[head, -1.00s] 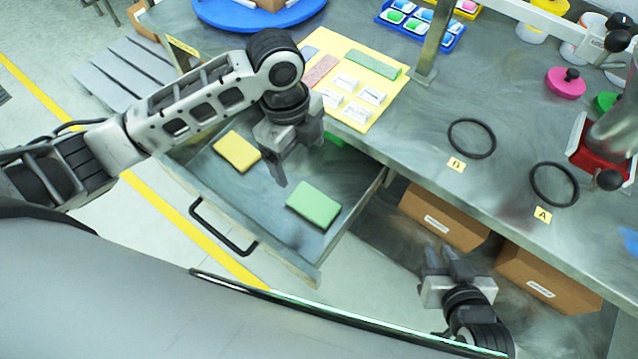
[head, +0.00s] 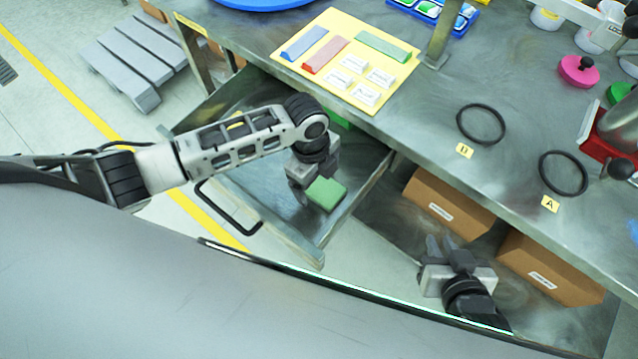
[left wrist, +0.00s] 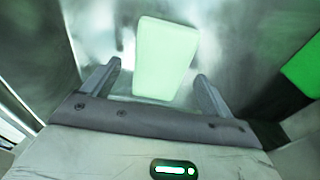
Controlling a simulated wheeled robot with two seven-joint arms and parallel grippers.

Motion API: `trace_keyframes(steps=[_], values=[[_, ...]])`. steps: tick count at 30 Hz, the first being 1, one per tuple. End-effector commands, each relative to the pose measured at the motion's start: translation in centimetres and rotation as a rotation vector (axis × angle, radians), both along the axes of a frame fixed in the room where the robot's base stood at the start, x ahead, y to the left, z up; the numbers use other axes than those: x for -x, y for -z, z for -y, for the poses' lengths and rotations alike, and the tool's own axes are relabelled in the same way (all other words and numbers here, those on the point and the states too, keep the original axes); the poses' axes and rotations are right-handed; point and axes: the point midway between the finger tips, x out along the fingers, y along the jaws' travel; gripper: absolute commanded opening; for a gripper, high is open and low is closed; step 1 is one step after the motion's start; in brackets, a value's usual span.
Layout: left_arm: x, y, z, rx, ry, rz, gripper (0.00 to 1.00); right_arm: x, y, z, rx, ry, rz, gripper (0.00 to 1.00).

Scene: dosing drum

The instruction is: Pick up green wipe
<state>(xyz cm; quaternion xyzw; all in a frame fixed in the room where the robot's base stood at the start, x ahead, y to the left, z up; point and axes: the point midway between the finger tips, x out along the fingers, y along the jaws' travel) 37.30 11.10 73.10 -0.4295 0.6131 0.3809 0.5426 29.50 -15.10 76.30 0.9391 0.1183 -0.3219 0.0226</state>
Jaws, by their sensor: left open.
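The green wipe (head: 327,194) lies in the open metal drawer. My left gripper (head: 303,186) is just above and beside it, pointing down, partly covering its left end. In the left wrist view, the pale green wipe (left wrist: 166,55) lies ahead of the open fingers (left wrist: 157,82), its near end reaching between them. Whether they are level with it is hard to tell. Nothing is gripped. My right gripper (head: 437,248) is empty, with a gap between its fingers, in front of the cardboard boxes under the bench.
The drawer's handle (head: 232,212) faces me. Another bright green thing (head: 340,118) lies at the drawer's back, near the bench edge. My left arm mostly hides a yellow wipe (head: 237,128). On the bench is a yellow mat (head: 330,80) with coloured bars.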

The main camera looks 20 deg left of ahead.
Motion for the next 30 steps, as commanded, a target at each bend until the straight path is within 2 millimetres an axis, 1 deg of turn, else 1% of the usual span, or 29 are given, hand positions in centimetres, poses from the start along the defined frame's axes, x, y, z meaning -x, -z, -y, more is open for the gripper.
trace_keyframes(steps=[1, 3, 10, 11, 12, 14, 15, 16, 26, 30], values=[[0.1, 0.6, 0.1, -0.001, 0.0, -0.002, 0.86, 0.0, 0.1, 0.0, 0.001, 0.0, 0.001, 0.2], [0.1, 1.0, 0.1, -0.001, 0.001, 0.0, 0.86, 0.0, 0.1, 0.0, 0.001, 0.0, 0.001, 0.2], [0.1, 1.1, 0.1, -0.001, 0.002, 0.002, 0.86, -0.1, 0.0, 0.1, 0.002, 0.0, 0.003, 0.2], [0.1, 1.1, 0.1, -0.001, 0.002, 0.002, 0.8, -0.1, 0.0, 0.1, 0.002, 0.0, 0.004, 0.2], [0.1, 1.1, 0.1, -0.001, 0.002, 0.002, 0.69, -0.1, 0.0, 0.1, 0.003, 0.001, 0.004, 0.2], [0.1, 1.1, 0.1, -0.001, 0.002, 0.002, 0.52, -0.2, 0.0, 0.2, 0.003, 0.001, 0.004, 0.2], [0.1, 1.1, 0.1, -0.001, 0.001, 0.001, 0.41, -0.2, 0.0, 0.2, 0.003, 0.001, 0.005, 0.2], [0.1, 1.1, 0.1, -0.001, 0.001, 0.001, 0.38, -0.2, 0.0, 0.2, 0.003, 0.001, 0.005, 0.2], [0.0, 0.9, 0.1, -0.001, 0.001, 0.001, 0.38, -0.2, -0.1, 0.2, 0.004, 0.001, 0.005, 0.2], [0.0, 0.0, 0.1, 0.0, 0.001, 0.002, 0.38, -0.2, 0.0, 0.2, 0.004, 0.002, 0.006, 0.2]])
